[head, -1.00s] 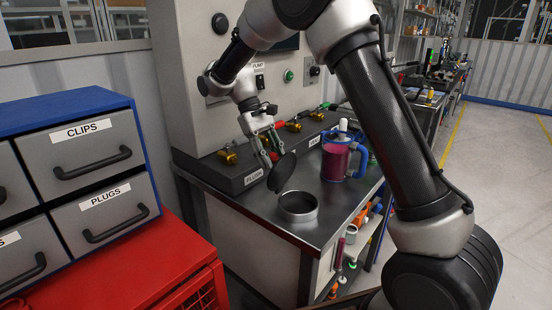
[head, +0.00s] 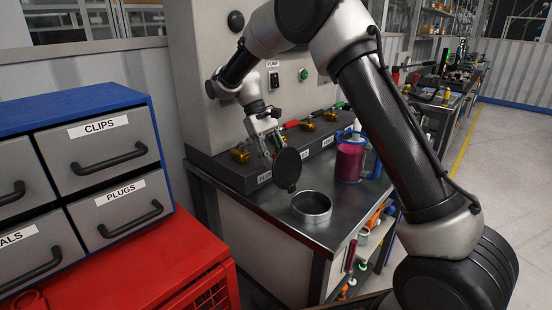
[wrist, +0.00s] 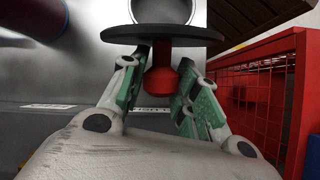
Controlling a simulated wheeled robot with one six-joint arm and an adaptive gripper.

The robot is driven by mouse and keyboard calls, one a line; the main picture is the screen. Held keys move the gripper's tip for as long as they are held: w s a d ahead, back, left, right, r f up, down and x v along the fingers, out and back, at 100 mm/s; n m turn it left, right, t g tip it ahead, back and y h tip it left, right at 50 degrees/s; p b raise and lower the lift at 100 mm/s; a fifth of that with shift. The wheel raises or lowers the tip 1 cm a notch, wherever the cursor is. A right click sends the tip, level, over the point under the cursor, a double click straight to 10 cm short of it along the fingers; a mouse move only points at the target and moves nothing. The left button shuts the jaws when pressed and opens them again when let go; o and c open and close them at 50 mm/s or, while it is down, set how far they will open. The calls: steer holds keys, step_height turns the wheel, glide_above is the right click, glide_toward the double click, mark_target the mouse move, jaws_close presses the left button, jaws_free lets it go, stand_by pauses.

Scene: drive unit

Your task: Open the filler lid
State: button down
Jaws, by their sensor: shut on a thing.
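The filler lid (head: 287,169) is a dark round disc. In the head view it stands steeply tilted behind and left of the open metal filler neck (head: 311,208). In the wrist view the lid (wrist: 165,37) shows nearly edge-on, with a red knob (wrist: 160,80) on its near side. My gripper (wrist: 164,84) has its green-padded fingers on either side of the knob and is shut on it. In the head view my gripper (head: 272,143) is partly hidden behind the lid. The neck's rim (wrist: 162,22) shows beyond the lid in the wrist view.
A jug of pink fluid (head: 350,160) stands right of the neck. A dark block with brass fittings (head: 240,155) runs along the back. A grey drawer cabinet (head: 90,170) on a red cart (head: 160,270) is at left. The bench front is clear.

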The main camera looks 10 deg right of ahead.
steer(key=shift+s+f, duration=0.2)
steer(key=shift+f, duration=0.05)
steer(key=c, duration=1.1)
jaws_free()
steer(key=shift+a, duration=0.1)
steer(key=shift+r, duration=0.1)
steer(key=shift+w+r, duration=0.1)
steer(key=shift+r, duration=0.05)
steer(key=v, duration=0.7)
steer(key=shift+w+r, duration=0.1)
